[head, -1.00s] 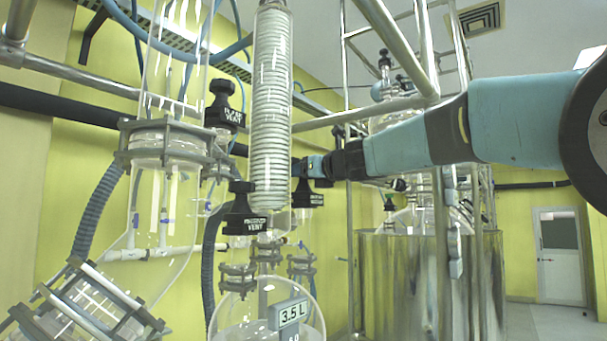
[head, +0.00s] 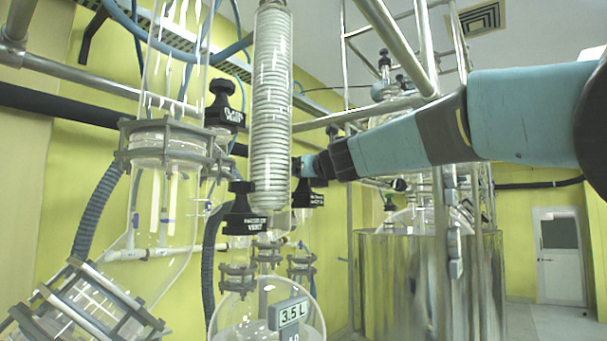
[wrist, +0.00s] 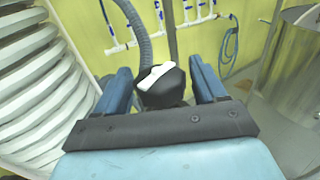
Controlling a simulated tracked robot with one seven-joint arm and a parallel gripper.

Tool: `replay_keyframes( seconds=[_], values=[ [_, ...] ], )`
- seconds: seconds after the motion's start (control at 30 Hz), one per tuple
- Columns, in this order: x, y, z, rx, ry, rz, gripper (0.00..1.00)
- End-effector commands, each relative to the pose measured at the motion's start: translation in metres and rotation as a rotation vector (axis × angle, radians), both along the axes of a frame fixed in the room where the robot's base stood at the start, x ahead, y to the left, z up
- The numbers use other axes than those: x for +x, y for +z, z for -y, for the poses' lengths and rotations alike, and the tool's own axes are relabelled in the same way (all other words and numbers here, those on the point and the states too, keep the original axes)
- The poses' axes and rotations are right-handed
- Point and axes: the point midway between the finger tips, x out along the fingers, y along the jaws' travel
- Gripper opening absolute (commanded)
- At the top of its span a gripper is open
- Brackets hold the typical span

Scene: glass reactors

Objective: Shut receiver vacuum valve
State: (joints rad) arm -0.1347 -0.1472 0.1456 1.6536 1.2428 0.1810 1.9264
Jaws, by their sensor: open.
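A black valve knob (head: 306,184) with a small dark label sits just right of the coiled glass column in the head view. The label is too small to read there, so I cannot confirm it is the receiver vacuum valve. My gripper (head: 304,166) is at this knob, partly hidden by the column. In the wrist view my gripper (wrist: 163,88) is open, with its two blue fingers on either side of a black knob (wrist: 161,84) with a white mark on top. I cannot tell whether the fingers touch it.
The coiled glass column (head: 271,110) stands close left of my gripper. A receiver vent valve (head: 243,212) and another vent valve (head: 223,106) are further left. A round glass flask (head: 250,318) with a 3.5 L display is below. A steel vessel (head: 400,280) stands right.

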Motion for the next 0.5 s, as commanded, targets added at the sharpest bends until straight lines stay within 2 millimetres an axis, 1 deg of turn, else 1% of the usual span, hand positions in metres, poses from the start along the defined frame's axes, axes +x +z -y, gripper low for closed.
replay_keyframes(
  seconds=[0.23, 0.5],
  values=[
    [0.0009, -0.0002, 0.0001, 0.001, 0.117, 0.0, 0.7],
    [0.0014, -0.0002, 0.0008, -0.001, 0.297, 0.001, 0.7]
  ],
)
